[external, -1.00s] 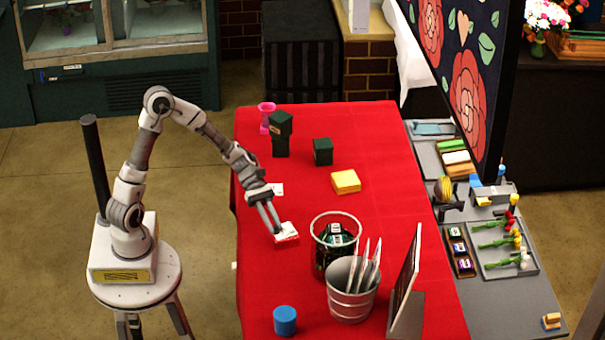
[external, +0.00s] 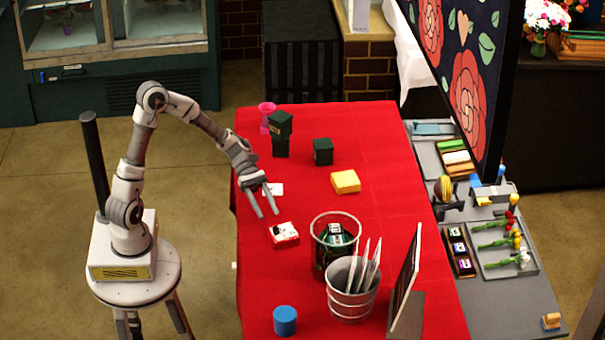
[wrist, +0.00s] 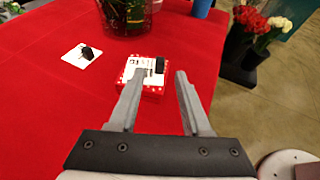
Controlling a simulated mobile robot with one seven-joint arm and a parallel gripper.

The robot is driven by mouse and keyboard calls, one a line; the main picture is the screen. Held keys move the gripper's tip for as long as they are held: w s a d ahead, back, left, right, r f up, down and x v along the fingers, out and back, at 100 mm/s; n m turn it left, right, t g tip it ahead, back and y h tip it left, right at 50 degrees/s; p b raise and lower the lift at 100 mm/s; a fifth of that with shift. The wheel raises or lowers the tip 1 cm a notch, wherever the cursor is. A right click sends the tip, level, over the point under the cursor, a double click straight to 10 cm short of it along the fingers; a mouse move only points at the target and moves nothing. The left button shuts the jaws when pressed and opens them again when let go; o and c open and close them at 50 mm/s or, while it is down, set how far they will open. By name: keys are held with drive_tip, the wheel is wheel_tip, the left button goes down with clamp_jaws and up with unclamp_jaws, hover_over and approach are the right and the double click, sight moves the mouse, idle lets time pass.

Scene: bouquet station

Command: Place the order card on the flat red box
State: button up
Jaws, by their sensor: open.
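The flat red box (external: 287,242) lies on the red tablecloth. A white card (external: 285,229) with dark marks lies on its top. In the wrist view the card (wrist: 151,80) carries a black tab and rests on the box (wrist: 153,92), partly hidden by a finger. A second white card (external: 272,189) lies flat on the cloth behind the box; in the wrist view this card (wrist: 73,54) also bears a black piece. I cannot read which is the order card. My gripper (external: 269,214) is open and empty, apart from the card on the box and above the cloth.
A blue cylinder (external: 285,321) stands near the front. A yellow box (external: 345,181) and dark blocks (external: 322,151) stand farther back. The cloth between is clear.

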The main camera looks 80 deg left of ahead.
drive_tip(key=v, duration=0.6)
drive_tip(key=s+d+m+g+y, duration=0.4)
drive_tip(key=s+d+m+y, duration=0.2)
drive_tip(key=s+m, duration=0.4)
drive_tip(key=s+a+r+m+t+y, duration=0.2)
drive_tip(key=s+r+m+t+y, duration=0.2)
drive_tip(key=s+m, duration=0.5)
wheel_tip(320, 180, up, 2)
drive_tip(key=m+y+p, duration=0.1)
drive_tip(key=m+y, duration=0.1)
drive_tip(key=m, duration=0.1)
drive_tip(key=shift+s+m, duration=0.2)
drive_tip(key=shift+m, duration=0.1)
drive_tip(key=shift+r, duration=0.15)
wheel_tip(320, 180, up, 7)
drive_tip(key=p, duration=0.6)
drive_tip(key=shift+f+p, duration=0.2)
drive_tip(key=shift+p, duration=0.1)
